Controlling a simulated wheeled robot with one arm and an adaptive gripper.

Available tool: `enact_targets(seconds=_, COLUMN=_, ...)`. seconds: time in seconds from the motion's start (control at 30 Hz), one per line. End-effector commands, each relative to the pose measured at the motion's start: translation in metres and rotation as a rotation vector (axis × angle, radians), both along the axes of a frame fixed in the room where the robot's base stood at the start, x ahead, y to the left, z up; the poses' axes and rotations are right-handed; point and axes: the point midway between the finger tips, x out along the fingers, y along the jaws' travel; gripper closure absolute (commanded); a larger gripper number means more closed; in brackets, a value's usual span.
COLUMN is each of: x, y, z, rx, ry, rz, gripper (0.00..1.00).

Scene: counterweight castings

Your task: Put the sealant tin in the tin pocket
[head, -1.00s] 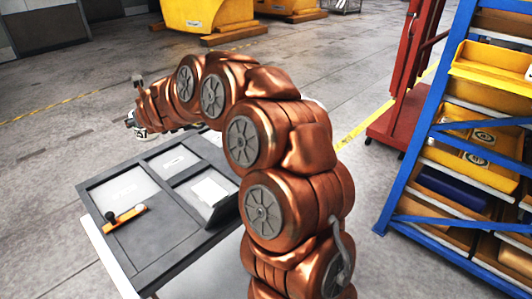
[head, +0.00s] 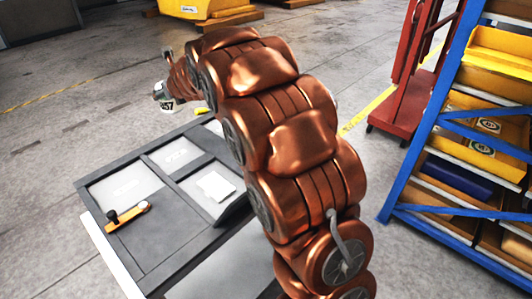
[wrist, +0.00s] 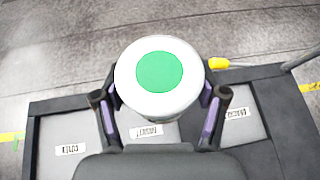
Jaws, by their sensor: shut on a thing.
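The sealant tin (wrist: 160,75) is white with a green disc on its lid. My gripper (wrist: 160,104) is shut on it, with a purple-padded finger on each side. The tray has several recessed grey pockets with small labels. In the wrist view the tin covers part of the tray's edge. I cannot tell which pocket is the tin pocket.
An orange tool with a black knob (head: 128,214) lies at the tray's left side. A white card (head: 216,186) lies in the right pocket. A small yellow thing (wrist: 218,63) is by the tray's edge. A blue rack with yellow bins (head: 470,140) stands at right.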

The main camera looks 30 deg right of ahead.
Motion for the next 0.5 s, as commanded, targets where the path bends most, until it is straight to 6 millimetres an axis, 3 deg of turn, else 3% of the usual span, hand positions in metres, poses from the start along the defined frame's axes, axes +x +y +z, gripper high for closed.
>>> enact_targets(seconds=0.37, x=0.001, y=-0.036, z=0.01, rx=0.001, ry=-0.004, rz=0.117, gripper=0.76)
enact_targets(seconds=0.5, x=-0.005, y=-0.057, z=0.012, rx=0.001, ry=-0.003, rz=0.177, gripper=0.76)
